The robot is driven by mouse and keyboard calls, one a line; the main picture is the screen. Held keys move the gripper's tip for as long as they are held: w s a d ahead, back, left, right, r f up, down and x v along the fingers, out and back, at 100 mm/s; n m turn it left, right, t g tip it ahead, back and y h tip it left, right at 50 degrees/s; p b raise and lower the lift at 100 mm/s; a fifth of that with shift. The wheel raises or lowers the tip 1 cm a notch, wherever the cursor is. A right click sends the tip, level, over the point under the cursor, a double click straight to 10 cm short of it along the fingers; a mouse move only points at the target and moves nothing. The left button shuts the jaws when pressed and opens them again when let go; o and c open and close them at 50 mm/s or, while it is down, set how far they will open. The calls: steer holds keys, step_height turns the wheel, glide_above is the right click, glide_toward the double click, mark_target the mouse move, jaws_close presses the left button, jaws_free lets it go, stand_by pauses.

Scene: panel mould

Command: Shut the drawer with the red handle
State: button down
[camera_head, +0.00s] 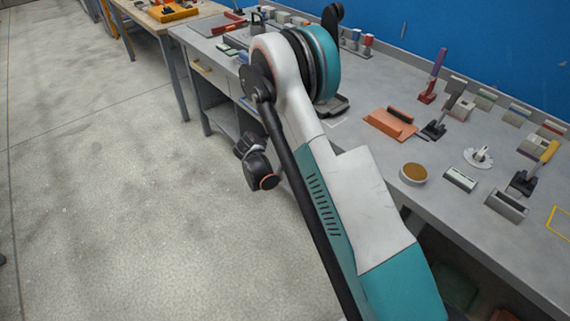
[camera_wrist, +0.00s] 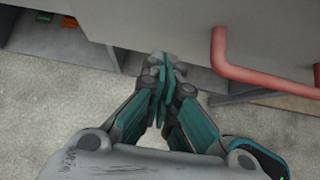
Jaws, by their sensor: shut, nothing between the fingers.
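The red handle (camera_wrist: 255,73) is a bent bar at the right of the wrist view, on the pale grey drawer front (camera_wrist: 150,22). My gripper (camera_wrist: 163,68) is shut and empty, with its fingertips at the lower edge of that front, left of the handle. I cannot tell whether the fingertips touch the front. How far the drawer stands out is not clear. In the head view my own arm covers this part of the bench, so the drawer with the red handle and my fingertips are hidden there.
A long grey workbench (camera_head: 441,205) carries an orange tray (camera_head: 390,124), a round brown-topped tub (camera_head: 413,173) and several tools. Open concrete floor (camera_head: 110,170) lies to the left.

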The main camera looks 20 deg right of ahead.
steer(key=shift+w+d+r+b, duration=0.1)
steer(key=shift+w+d+b, duration=0.2)
steer(key=shift+d, duration=0.5)
steer(key=shift+w+d+r+b, duration=0.15)
steer(key=shift+w+d, duration=0.1)
steer(key=shift+d, duration=0.5)
steer(key=shift+f, duration=0.1)
steer(key=d, duration=0.1)
steer(key=w+d, duration=0.1)
steer(key=d, duration=0.2)
steer(key=shift+w+d, duration=0.3)
